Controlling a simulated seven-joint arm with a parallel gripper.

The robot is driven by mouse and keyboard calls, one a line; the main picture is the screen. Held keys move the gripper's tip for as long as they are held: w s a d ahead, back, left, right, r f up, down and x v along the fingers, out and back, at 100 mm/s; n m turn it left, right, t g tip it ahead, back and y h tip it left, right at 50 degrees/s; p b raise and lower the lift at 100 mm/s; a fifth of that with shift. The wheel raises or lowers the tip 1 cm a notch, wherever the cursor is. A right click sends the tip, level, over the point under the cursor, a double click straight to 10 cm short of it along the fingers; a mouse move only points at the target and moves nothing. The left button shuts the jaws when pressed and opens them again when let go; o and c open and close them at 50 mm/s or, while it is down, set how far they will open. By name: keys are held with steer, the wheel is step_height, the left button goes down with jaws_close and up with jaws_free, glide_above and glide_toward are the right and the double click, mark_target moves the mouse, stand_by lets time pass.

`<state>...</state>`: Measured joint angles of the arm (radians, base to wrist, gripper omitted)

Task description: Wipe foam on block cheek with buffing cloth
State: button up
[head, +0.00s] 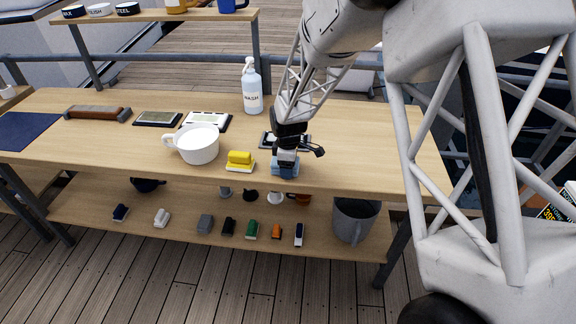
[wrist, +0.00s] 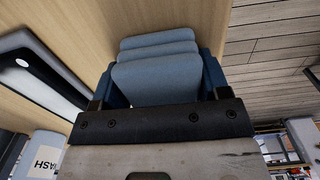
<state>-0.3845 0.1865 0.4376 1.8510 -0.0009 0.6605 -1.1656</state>
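The buffing cloth (head: 284,170) is a blue folded pad at the front edge of the bench, right of the yellow sponge. My gripper (head: 287,158) points down onto it. In the wrist view, the cloth (wrist: 155,75) shows as stacked pale blue folds between my gripper's dark blue finger pads (wrist: 158,85). The pads lie flush against both its sides, so my gripper looks shut on it. The cloth is at bench-top height; I cannot tell whether it touches the wood. I cannot make out the block cheek or any foam for certain.
A yellow sponge (head: 240,160) and a white handled pot (head: 197,145) stand close to the left. Behind are a dark-framed flat tray (head: 302,141), a white-and-black tray (head: 207,121) and the WASH bottle (head: 252,90). The lower shelf holds small brushes and a grey bucket (head: 353,219).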

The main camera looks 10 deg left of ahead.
steer(key=shift+o, duration=1.2)
steer(key=shift+s+f, duration=0.15)
steer(key=shift+f, duration=0.1)
steer(key=shift+s, duration=0.1)
steer(key=shift+f, duration=0.1)
steer(key=shift+w+d+r, duration=0.1)
steer(key=shift+w+r, duration=0.1)
steer(key=shift+r, duration=2.05)
steer(key=shift+w+d+r, duration=0.1)
steer(key=shift+w+r, duration=0.05)
steer(key=shift+r, duration=2.1)
steer(key=shift+r, duration=0.1)
